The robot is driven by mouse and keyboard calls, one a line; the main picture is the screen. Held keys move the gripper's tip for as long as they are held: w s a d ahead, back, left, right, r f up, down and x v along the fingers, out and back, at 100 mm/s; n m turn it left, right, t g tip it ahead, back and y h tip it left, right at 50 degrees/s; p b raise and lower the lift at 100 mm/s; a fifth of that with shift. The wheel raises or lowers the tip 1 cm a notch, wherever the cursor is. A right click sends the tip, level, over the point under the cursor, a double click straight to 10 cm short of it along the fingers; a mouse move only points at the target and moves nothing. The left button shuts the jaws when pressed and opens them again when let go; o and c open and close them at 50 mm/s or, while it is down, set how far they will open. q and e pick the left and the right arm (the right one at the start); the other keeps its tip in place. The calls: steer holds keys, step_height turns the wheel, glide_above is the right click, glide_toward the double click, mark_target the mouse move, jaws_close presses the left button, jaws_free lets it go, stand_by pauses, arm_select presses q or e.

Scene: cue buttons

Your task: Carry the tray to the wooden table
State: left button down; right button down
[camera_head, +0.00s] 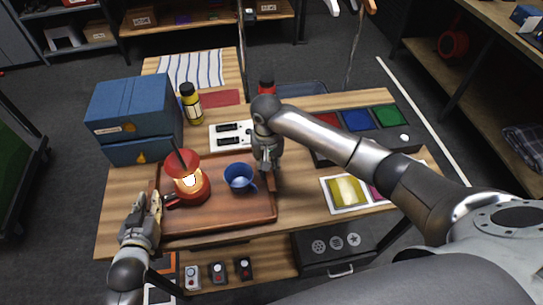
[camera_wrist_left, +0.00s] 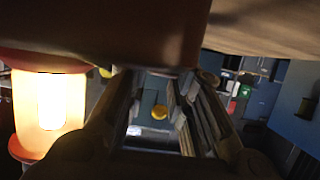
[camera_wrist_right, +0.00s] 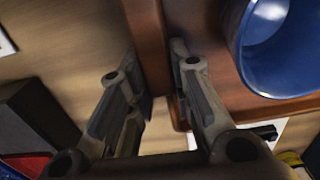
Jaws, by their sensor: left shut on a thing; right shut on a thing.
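The brown wooden tray (camera_head: 232,214) is at the front left of the wood-topped bench (camera_head: 300,205); I cannot tell whether it touches the bench top. A lit red lantern (camera_head: 188,187) and a blue mug (camera_head: 239,178) stand on it. My left gripper (camera_head: 152,207) is shut on the tray's left edge; the lantern glows beside its fingers in the left wrist view (camera_wrist_left: 48,112). My right gripper (camera_head: 267,163) is shut on the tray's right rim, which shows between its fingers in the right wrist view (camera_wrist_right: 152,50). The mug is close beside those fingers.
Blue boxes (camera_head: 135,112) stand behind the tray at the left. A yellow bottle (camera_head: 191,104), a white switch panel (camera_head: 228,135) and a panel of coloured pads (camera_head: 357,120) are farther back. Another wooden surface with a striped cloth (camera_head: 192,70) lies beyond the bench.

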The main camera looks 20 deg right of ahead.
arm_select(q)
steer(key=shift+w+f, duration=0.1)
steer(key=shift+f, duration=0.05)
arm_select(e)
steer(key=shift+f, duration=0.25)
arm_select(q)
steer(key=c, duration=1.3)
jaws_free()
steer(key=shift+s, duration=0.2)
arm_select(e)
steer(key=c, duration=1.3)
jaws_free()
steer(key=shift+s+r, duration=0.1)
steer(key=shift+r, duration=0.1)
arm_select(q)
steer(key=v, duration=1.2)
steer(key=shift+a, duration=0.1)
arm_select(e)
step_height(320, 180, up, 12)
